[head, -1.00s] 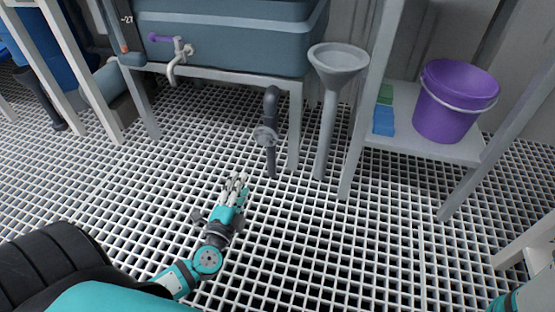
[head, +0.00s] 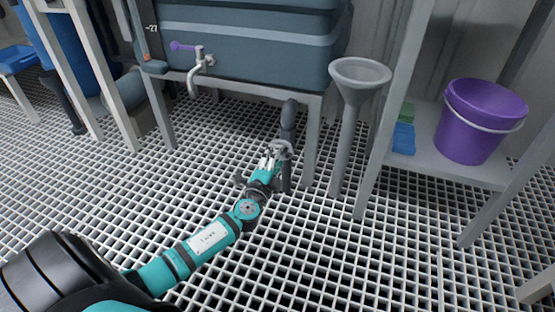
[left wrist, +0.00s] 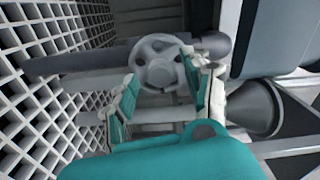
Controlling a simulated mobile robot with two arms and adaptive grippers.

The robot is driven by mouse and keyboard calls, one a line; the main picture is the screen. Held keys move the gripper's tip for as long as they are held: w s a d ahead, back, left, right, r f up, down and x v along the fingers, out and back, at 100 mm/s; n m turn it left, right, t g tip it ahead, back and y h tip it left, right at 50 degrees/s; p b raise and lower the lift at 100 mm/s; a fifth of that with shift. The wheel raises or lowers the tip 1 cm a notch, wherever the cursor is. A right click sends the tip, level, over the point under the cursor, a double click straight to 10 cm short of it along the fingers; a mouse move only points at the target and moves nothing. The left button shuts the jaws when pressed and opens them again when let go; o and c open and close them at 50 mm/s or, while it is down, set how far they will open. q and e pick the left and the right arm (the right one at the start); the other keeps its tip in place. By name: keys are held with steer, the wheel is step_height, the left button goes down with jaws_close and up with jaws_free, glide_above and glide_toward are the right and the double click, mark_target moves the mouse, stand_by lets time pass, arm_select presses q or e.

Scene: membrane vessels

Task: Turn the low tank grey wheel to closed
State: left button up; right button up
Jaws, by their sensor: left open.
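The grey wheel (head: 281,150) sits on a dark upright pipe (head: 288,118) below the blue-grey tank (head: 240,45). In the left wrist view the wheel (left wrist: 158,64) faces me, round with spokes and a hub. My left gripper (head: 270,160) is at the wheel in the head view. In the left wrist view its open fingers (left wrist: 160,92) stand on either side of the wheel's near side, with the wheel showing between and beyond them. Whether they touch the rim I cannot tell. My right gripper is not in view.
A grey funnel (head: 360,75) on a pipe stands right of the wheel, beside a tank leg (head: 313,140). A purple-handled tap (head: 196,62) is on the tank front. A shelf at right holds a purple bucket (head: 478,125). The grating floor (head: 330,255) is open in front.

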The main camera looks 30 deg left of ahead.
arm_select(q)
steer(key=shift+w+a, duration=0.1)
steer(key=shift+w, duration=0.45)
jaws_close()
